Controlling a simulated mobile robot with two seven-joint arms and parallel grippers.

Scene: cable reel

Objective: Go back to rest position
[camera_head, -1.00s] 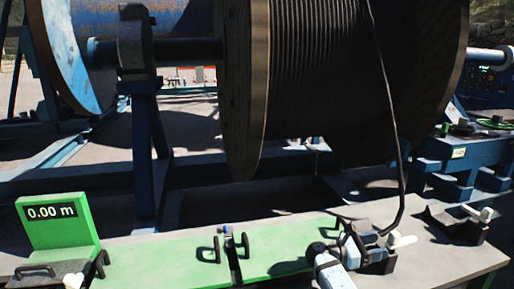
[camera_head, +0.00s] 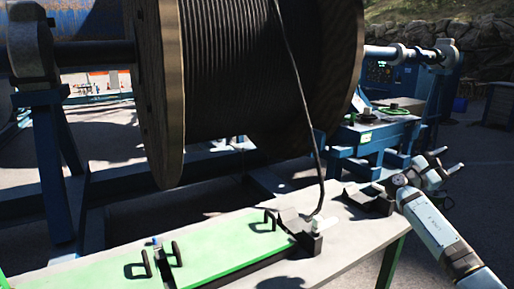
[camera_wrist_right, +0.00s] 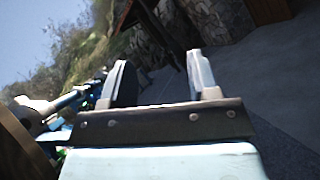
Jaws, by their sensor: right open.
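My right gripper (camera_head: 450,160) is open and empty to the right of the bench, with its arm coming in from the lower right. In the right wrist view both fingers (camera_wrist_right: 162,78) stand apart with nothing between them. A wooden reel (camera_head: 158,90) wound with black cable (camera_head: 235,70) hangs on its shaft behind the bench. One cable end (camera_head: 311,140) runs down to a dark clamp block (camera_head: 298,225) with a white handle on the bench. My right gripper is clear of the cable and clamp. My left gripper is not in view.
The bench (camera_head: 345,238) carries a green plate (camera_head: 215,255) with black handles and a second dark block (camera_head: 370,198). Blue machinery (camera_head: 375,135) stands behind on the right. The paved ground (camera_head: 480,185) around my right gripper looks open.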

